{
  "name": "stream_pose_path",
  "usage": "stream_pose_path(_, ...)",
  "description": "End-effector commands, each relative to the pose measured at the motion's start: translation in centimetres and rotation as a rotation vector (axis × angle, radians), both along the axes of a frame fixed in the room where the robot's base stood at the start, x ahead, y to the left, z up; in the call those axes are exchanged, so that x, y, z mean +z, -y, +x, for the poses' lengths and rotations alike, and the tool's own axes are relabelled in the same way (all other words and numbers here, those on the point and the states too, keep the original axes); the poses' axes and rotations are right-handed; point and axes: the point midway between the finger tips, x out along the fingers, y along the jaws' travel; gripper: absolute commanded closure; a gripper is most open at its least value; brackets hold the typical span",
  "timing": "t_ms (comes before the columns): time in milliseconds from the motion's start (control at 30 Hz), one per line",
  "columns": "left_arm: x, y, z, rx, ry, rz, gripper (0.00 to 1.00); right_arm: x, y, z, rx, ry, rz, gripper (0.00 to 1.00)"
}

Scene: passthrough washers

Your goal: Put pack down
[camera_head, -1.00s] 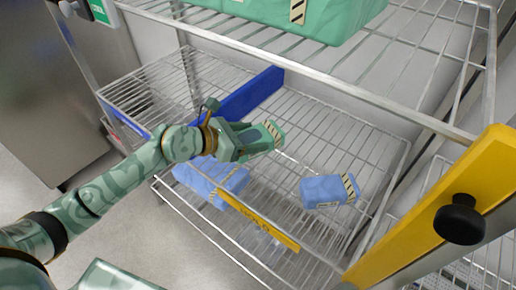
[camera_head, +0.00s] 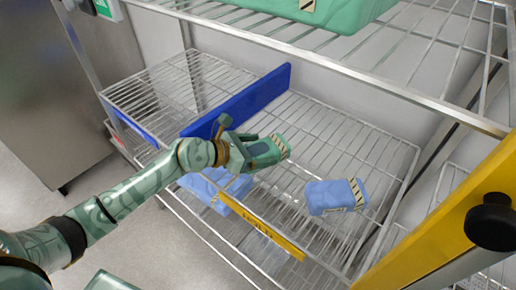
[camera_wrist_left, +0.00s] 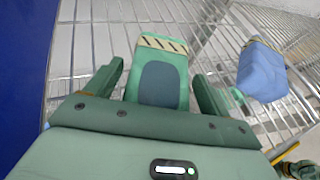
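A small green pack (camera_head: 268,152) with a striped end band is at the tip of my left gripper (camera_head: 262,148), over the lower wire shelf (camera_head: 335,130). In the left wrist view the pack (camera_wrist_left: 160,75) lies between the two fingers of my left gripper (camera_wrist_left: 158,85), with narrow gaps at its sides, so the gripper looks open around it. I cannot tell whether the pack rests on the wires. My right gripper is not in view.
A blue pack (camera_head: 336,197) lies to the right on the same shelf. Another blue pack (camera_head: 212,186) is partly under my left arm. A blue divider (camera_head: 255,95) stands behind the gripper. A yellow label strip (camera_head: 260,228) marks the front edge. An upper shelf holds a large green pack (camera_head: 300,8).

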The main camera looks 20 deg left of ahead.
Motion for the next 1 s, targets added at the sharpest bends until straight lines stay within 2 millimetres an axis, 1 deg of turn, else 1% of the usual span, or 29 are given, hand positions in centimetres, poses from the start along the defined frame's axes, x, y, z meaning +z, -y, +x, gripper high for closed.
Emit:
stream_pose_path(267, 0.1, 0.0, 0.0, 0.000, 0.000, 0.000, 0.13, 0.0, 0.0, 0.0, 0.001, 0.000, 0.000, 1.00)
stream_pose_path(367, 0.6, -0.1, -0.1, 0.001, 0.002, 0.000, 0.13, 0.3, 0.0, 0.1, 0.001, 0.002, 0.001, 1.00)
stream_pose_path(467, 1.1, -1.2, -1.1, 0.002, 0.000, 0.003, 0.13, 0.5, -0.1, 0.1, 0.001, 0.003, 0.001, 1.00)
stream_pose_path(700, 3.1, -4.7, -5.1, 0.000, -0.002, 0.005, 0.13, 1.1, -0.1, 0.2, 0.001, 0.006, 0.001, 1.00)
stream_pose_path(800, 4.0, -5.9, -6.5, -0.001, -0.001, 0.005, 0.13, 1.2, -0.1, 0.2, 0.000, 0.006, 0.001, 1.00)
stream_pose_path(900, 4.4, -6.9, -7.5, 0.001, -0.002, 0.002, 0.13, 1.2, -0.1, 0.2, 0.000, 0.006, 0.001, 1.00)
stream_pose_path(1000, 4.8, -7.4, -8.0, 0.001, 0.000, 0.002, 0.13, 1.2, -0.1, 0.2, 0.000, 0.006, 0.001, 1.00)
